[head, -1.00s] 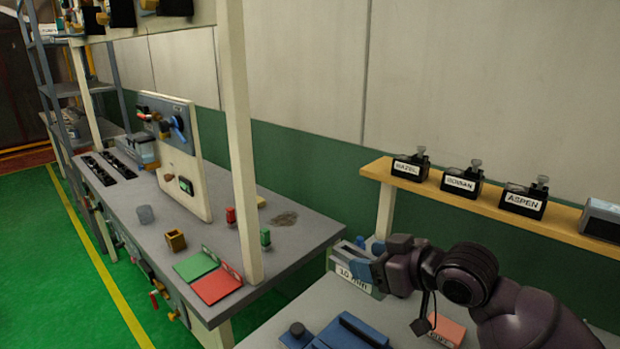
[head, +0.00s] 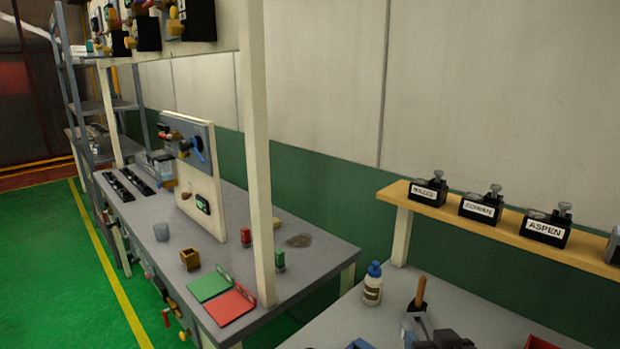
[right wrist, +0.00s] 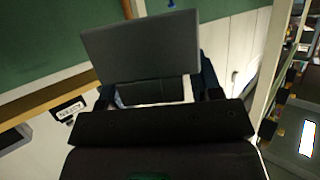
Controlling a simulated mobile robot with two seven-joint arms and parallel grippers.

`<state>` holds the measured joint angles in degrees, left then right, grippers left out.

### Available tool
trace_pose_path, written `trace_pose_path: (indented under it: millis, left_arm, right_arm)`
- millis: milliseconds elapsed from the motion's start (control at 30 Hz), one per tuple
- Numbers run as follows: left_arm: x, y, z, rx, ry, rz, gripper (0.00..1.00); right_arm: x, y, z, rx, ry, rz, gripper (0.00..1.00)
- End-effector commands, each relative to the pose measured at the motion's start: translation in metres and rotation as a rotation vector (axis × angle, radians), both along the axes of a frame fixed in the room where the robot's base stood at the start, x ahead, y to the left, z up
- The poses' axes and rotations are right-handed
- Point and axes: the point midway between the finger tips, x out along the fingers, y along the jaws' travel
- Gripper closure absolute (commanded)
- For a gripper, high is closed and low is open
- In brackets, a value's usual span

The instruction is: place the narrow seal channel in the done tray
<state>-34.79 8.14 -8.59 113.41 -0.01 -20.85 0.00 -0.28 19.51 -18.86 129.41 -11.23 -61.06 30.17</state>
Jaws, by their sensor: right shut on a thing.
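My right gripper (head: 414,328) is at the bottom edge of the head view, low over the near table and mostly cut off. The right wrist view shows it shut on a flat grey piece (right wrist: 140,45), with dark fingers on both sides. I cannot tell from its shape whether this piece is the narrow seal channel. No tray that I can identify as the done tray shows in the head view. My left gripper is not in view.
A white bottle with a blue cap (head: 373,285) and an orange-brown handle (head: 420,292) stand close by the right gripper. Labelled black holders (head: 481,205) line the wooden shelf. The other bench holds green (head: 209,287) and red (head: 231,307) plates and a post (head: 261,160).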

Motion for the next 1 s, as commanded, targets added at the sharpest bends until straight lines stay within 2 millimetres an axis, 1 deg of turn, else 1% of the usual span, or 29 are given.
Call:
trace_pose_path:
  millis: [33,200,367,467,567,767,900,1000]
  left_arm:
    - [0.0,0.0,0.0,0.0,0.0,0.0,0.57]
    - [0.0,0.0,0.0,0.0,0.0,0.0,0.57]
    - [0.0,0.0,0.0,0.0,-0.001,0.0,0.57]
    - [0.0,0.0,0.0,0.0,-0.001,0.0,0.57]
    - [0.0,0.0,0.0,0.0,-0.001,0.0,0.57]
    - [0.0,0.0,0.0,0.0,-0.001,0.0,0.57]
    - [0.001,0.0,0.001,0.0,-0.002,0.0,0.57]
    - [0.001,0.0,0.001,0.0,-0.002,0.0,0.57]
  right_arm:
    - [-0.004,0.0,-0.006,0.002,0.002,-0.003,0.68]
    - [-0.009,-0.001,-0.014,0.001,-0.002,-0.009,0.68]
    - [-0.01,-0.001,-0.015,0.001,-0.003,-0.009,0.68]
    - [-0.007,0.0,-0.011,0.0,-0.004,-0.006,0.68]
    - [0.0,0.0,0.0,-0.001,-0.007,0.002,0.68]
    - [0.025,0.002,0.037,-0.004,-0.01,0.045,0.68]
    - [0.044,0.012,0.06,-0.006,-0.008,0.139,0.68]
    - [0.053,0.022,0.073,-0.005,-0.005,0.228,0.68]
